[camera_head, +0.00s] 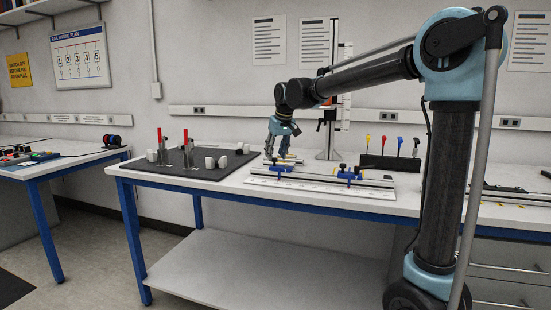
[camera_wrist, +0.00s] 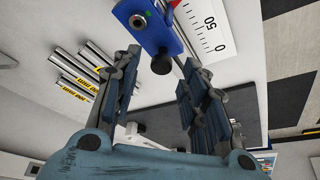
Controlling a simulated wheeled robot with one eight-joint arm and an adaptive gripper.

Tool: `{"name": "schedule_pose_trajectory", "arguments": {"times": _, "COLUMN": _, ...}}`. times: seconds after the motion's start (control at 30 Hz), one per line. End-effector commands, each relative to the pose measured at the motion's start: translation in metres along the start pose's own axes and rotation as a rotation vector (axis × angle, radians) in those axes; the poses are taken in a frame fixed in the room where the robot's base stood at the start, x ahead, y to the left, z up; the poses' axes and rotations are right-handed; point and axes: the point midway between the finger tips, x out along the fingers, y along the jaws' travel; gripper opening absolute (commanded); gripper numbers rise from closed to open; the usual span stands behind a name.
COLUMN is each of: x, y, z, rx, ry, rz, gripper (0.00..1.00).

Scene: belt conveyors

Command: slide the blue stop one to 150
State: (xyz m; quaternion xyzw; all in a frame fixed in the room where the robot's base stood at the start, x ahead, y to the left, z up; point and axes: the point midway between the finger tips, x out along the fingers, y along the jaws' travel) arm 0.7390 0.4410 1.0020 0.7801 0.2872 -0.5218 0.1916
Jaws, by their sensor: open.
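Two blue stops sit on a rail along the bench in the head view: a left one (camera_head: 279,168) near my gripper and a right one (camera_head: 349,174) farther along. A white scale strip (camera_head: 320,188) lies in front of the rail. My gripper (camera_head: 270,154) points down above the rail's left end. In the wrist view, one blue stop (camera_wrist: 148,24) with a black knob (camera_wrist: 162,64) shows beyond my open fingers (camera_wrist: 160,68), beside the scale (camera_wrist: 204,27) near its 0 and 50 marks. The fingers look empty; contact with the knob cannot be told.
A black board (camera_head: 190,172) with red-handled clamps and white blocks lies left of the rail. A tall stand (camera_head: 332,100) and a rack of coloured-handled tools (camera_head: 392,160) stand behind it. Silver rods with yellow labels (camera_wrist: 78,72) lie nearby in the wrist view.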

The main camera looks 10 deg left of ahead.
Motion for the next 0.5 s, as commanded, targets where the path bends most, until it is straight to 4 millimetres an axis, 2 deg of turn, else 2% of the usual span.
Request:
{"name": "schedule_pose_trajectory", "arguments": {"times": 0.2, "x": 0.017, "y": 0.0, "z": 0.0, "rx": 0.0, "ry": 0.0, "rz": 0.0, "gripper": 0.4}}
{"name": "schedule_pose_trajectory", "arguments": {"times": 0.5, "x": 0.019, "y": 0.0, "z": 0.0, "rx": 0.0, "ry": 0.0, "rz": 0.0, "gripper": 0.4}}
